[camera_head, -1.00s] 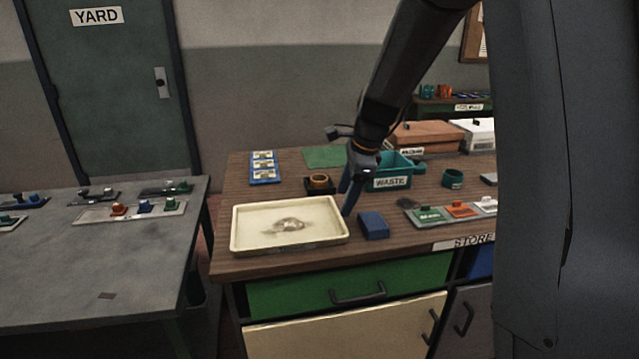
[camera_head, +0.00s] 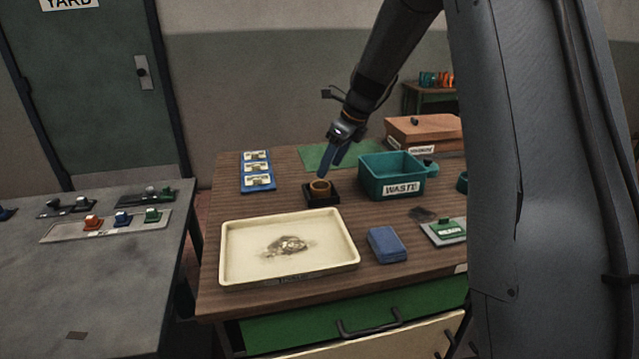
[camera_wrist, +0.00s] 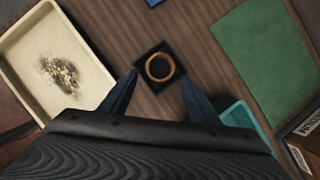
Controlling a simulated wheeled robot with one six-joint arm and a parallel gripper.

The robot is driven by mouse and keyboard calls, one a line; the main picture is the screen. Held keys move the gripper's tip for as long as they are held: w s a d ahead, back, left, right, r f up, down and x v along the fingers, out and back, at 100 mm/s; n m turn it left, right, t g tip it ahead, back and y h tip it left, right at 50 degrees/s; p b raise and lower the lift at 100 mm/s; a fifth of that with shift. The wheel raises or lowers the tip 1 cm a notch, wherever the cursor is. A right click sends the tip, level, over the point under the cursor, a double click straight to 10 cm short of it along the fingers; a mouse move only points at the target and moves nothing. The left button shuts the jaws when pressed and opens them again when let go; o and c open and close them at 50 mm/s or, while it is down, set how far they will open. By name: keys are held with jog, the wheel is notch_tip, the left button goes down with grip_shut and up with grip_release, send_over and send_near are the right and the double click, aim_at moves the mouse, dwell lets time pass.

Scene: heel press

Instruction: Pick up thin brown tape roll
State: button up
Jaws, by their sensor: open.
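The thin brown tape roll (camera_head: 320,187) sits on a small black square base (camera_head: 322,201) on the wooden workbench. In the wrist view the roll (camera_wrist: 160,67) shows as an orange-brown ring from above, on the black base (camera_wrist: 141,61). My gripper (camera_head: 328,168) is above the roll in the head view. In the wrist view my gripper (camera_wrist: 160,80) is open, with its two blue-grey fingers apart on either side below the base. Nothing is between the fingers.
A cream tray (camera_head: 228,272) with debris lies in front. A teal WASTE bin (camera_head: 392,188) stands right of the roll. A blue block (camera_head: 387,245), blue label cards (camera_head: 257,171) and a green mat (camera_head: 318,155) lie around it. Bare wood surrounds the black base.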

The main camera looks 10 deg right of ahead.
aim_at(323, 182)
jog(key=shift+w+a+f, duration=0.35)
jog(key=shift+f, duration=0.2)
jog(key=shift+w+f+p, duration=0.2)
jog(key=shift+f+p, duration=0.4)
jog(key=shift+f, duration=0.5)
jog(key=shift+p+x, duration=0.7)
jog(key=shift+x, duration=1.45)
jog(key=shift+s, duration=0.1)
jog(key=c, duration=0.8)
jog(key=shift+r+p, duration=0.55)
jog(key=shift+r, duration=6.05)
